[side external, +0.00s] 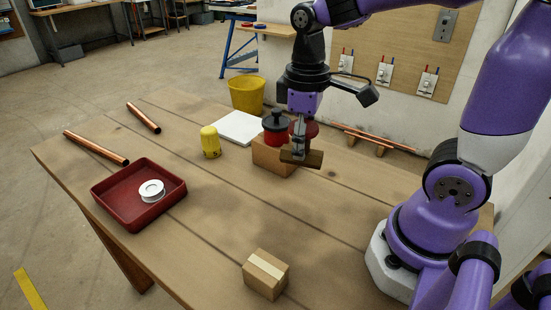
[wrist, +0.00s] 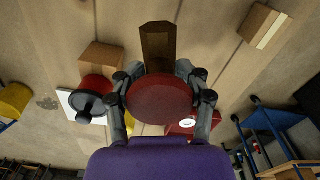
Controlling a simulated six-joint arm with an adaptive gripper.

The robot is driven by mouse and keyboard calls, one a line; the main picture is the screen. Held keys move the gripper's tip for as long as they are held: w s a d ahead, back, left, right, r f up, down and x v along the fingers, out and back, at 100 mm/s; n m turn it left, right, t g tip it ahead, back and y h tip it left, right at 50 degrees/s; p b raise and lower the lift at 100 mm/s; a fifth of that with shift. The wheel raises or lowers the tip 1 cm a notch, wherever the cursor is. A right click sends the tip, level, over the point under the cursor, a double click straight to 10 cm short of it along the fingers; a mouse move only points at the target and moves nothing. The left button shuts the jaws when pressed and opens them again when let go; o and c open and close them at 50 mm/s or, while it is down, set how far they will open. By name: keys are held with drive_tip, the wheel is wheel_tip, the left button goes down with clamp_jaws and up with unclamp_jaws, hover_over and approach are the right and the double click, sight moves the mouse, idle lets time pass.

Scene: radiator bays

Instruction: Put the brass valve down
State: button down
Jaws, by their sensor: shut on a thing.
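My gripper (side external: 300,146) points down and is shut on the brass valve, which has a dull brown-brass body (side external: 302,158) and a round red handwheel (side external: 305,128). In the wrist view my gripper's fingers (wrist: 163,88) lie on either side of the red handwheel (wrist: 160,98), and the brown body (wrist: 158,45) sticks out beyond it. The valve is over the wooden table (side external: 215,215), in front of a cardboard box. I cannot tell whether its underside touches anything.
A red can with a black top (side external: 276,130) stands on the cardboard box (side external: 266,155), close beside my gripper. A yellow cylinder (side external: 210,142), white tile (side external: 239,128) and red tray (side external: 112,205) holding a white roll (side external: 151,190) are left. A small carton (side external: 265,274) is in front; the table middle is clear.

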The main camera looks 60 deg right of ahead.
drive_tip(key=a+n, duration=0.6)
drive_tip(key=a, duration=1.5)
drive_tip(key=w+d+f, duration=0.2)
drive_tip(key=w, duration=0.1)
drive_tip(key=w+d+f, duration=0.2)
drive_tip(key=w, duration=0.1)
drive_tip(key=w+d+f, duration=0.2)
drive_tip(key=w+f, duration=0.1)
drive_tip(key=shift+w, duration=0.35)
drive_tip(key=shift+f, duration=2.05)
drive_tip(key=shift+f, duration=0.1)
drive_tip(key=shift+c, duration=1.1)
unclamp_jaws()
